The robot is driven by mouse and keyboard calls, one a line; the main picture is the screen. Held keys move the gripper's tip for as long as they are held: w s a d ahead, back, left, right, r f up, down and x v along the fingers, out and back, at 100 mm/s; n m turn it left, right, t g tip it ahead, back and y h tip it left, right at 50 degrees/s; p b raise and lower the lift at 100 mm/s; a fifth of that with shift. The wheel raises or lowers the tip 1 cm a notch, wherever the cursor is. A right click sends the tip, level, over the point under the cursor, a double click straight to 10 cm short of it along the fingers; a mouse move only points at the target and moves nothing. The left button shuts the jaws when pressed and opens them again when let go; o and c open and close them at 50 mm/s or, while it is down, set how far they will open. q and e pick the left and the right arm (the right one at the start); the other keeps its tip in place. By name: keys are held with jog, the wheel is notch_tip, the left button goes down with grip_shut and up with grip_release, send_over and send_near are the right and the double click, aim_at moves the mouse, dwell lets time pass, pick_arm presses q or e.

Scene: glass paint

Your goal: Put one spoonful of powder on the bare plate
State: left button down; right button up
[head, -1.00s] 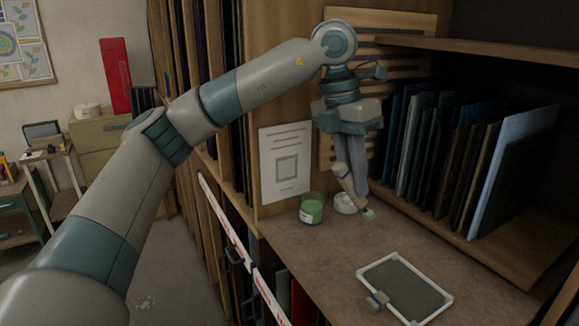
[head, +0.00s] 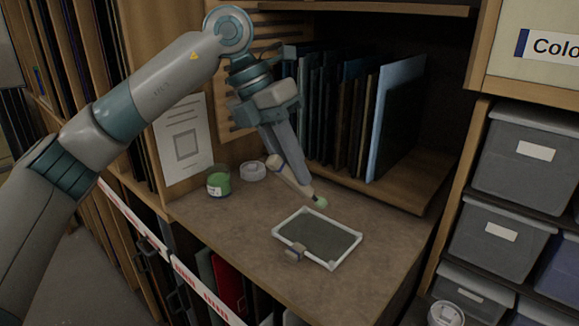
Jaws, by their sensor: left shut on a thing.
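My left gripper (head: 308,178) is shut on a wooden-handled spoon (head: 291,178). The spoon's tip carries a pale green heap of powder (head: 321,202). The spoon is just above and behind the far edge of the dark plate, and it looks apart from it. The plate (head: 322,236) lies flat on the counter in a white frame, its surface bare. An open jar of green powder (head: 218,182) stands at the back left. My right gripper is not in view.
Upright dark and blue glass sheets (head: 395,110) fill the rack behind. Grey bins (head: 525,160) stand at the right. The counter (head: 235,225) left of the plate is clear.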

aim_at(292, 186)
pick_arm(q)
jog(key=shift+f+b, duration=1.1)
jog(key=shift+f, duration=1.35)
jog(key=shift+f+b, duration=0.25)
jog(key=shift+b, duration=0.15)
jog(key=shift+f+b, duration=0.4)
jog(key=shift+b, duration=0.15)
dwell(0.8)
jog(key=shift+r+p, duration=0.5)
jog(key=shift+r, duration=0.7)
